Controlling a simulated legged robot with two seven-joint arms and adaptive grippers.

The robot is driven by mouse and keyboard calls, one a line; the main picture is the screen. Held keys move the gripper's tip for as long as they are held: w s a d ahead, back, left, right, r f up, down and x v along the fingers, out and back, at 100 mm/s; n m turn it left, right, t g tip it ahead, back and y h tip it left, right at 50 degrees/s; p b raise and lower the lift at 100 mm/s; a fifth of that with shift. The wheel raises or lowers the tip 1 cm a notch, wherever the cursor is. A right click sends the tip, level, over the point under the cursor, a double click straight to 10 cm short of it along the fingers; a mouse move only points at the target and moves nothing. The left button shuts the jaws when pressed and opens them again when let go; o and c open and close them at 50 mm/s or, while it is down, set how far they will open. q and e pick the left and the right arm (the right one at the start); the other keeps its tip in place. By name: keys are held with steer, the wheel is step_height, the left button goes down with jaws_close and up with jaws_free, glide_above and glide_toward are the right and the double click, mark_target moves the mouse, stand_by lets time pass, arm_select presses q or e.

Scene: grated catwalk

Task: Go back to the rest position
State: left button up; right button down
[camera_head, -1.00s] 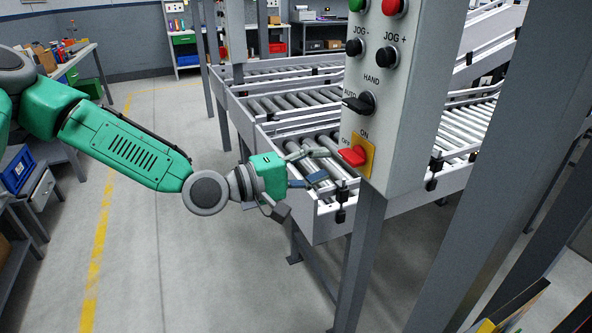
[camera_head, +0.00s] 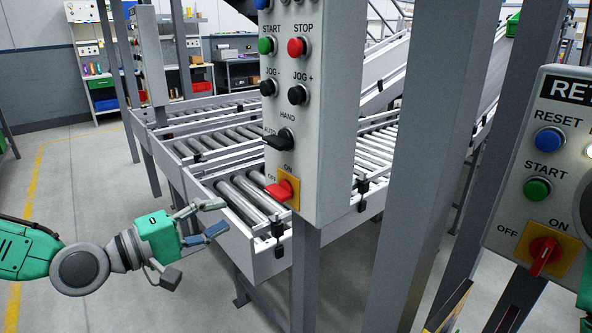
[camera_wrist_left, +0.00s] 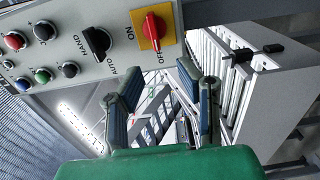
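My left gripper (camera_head: 222,216) is in the lower left of the head view, its two fingers spread with nothing between them. It is apart from the grey control box (camera_head: 340,130), left of and below the red rotary switch (camera_head: 281,190) on its yellow plate. The red handle points toward OFF. In the left wrist view, my open fingers (camera_wrist_left: 168,78) frame a clear gap below the control panel (camera_wrist_left: 75,45), with the red switch (camera_wrist_left: 152,28) above them. My right gripper is not in view.
Roller conveyors (camera_head: 235,150) run behind the control box. Grey posts (camera_head: 425,150) stand close on the right. A second control box (camera_head: 545,190) with RESET and START buttons is at the right edge. Open floor (camera_head: 85,185) lies at left.

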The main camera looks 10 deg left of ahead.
arm_select(q)
steer(key=s+d+f+m+g+y, duration=0.2)
steer(key=s+d+f+g, duration=0.3)
steer(key=f, duration=0.6)
steer(key=s+d+f+m+g+y, duration=0.1)
steer(key=s+f+m+g+y, duration=0.15)
steer(key=s+f, duration=0.7)
steer(key=s+a+f+m+g+y, duration=0.6)
steer(key=s+a+f, duration=0.3)
steer(key=s+f, duration=0.4)
steer(key=shift+m, duration=0.35)
steer(key=shift+y, duration=0.25)
